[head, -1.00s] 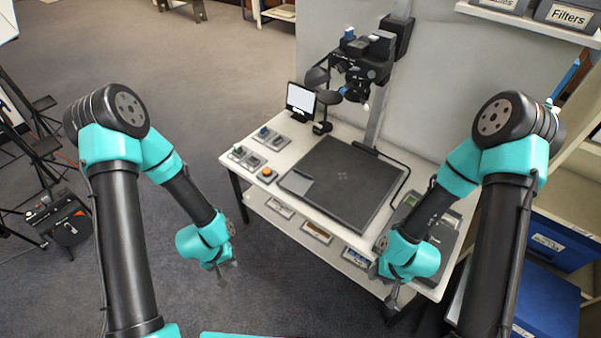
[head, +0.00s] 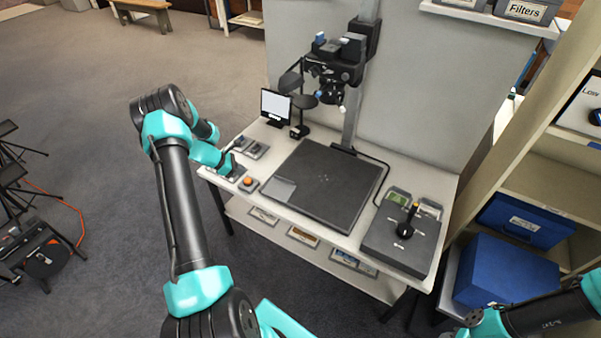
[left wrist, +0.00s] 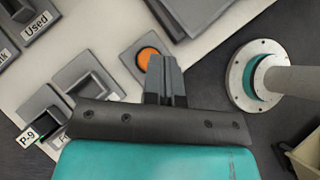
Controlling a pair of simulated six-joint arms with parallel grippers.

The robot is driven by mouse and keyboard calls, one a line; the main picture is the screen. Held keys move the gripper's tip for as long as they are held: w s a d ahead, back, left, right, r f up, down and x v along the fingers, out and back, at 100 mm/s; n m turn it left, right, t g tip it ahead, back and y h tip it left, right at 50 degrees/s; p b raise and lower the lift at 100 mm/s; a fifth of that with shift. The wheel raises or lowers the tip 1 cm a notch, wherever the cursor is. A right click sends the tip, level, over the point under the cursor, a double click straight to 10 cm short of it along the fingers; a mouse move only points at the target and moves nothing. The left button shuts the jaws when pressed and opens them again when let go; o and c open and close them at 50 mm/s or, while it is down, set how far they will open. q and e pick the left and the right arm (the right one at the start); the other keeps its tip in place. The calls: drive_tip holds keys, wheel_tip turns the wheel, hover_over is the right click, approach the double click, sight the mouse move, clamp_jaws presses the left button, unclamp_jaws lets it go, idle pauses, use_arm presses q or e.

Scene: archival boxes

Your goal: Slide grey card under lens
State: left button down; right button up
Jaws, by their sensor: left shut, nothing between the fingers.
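The grey card (head: 281,188) lies flat on the front left corner of the black baseboard (head: 330,185). The camera with its lens (head: 330,95) hangs on a column above the back of the board. My left gripper (head: 236,144) is at the table's left end among the small control boxes, left of the card and apart from it. In the left wrist view its fingers (left wrist: 165,65) are shut and empty, with the tips close to an orange button (left wrist: 147,57). My right arm shows only at the bottom right; its fingers are out of frame.
A small monitor (head: 276,105) and a dark lamp-like stand (head: 301,130) are at the back left. A grey console with an upright handle (head: 403,236) stands right of the board. Shelves with blue boxes (head: 505,270) are at the right. The board's middle is clear.

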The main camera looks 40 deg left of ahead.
use_arm(q)
drive_tip(key=shift+w+a+r, duration=0.25)
drive_tip(key=shift+w+r, duration=0.05)
drive_tip(key=shift+w, duration=0.1)
drive_tip(key=shift+s, duration=0.1)
drive_tip(key=shift+w+d+f, duration=0.15)
drive_tip(key=shift+w+f, duration=0.05)
drive_tip(key=shift+f, duration=0.15)
approach(269, 180)
drive_tip(key=x, duration=0.4)
drive_tip(key=shift+f, duration=0.3)
drive_tip(key=w+d, duration=0.2)
drive_tip(key=shift+w, duration=0.35)
drive_tip(key=shift+w+d, duration=0.3)
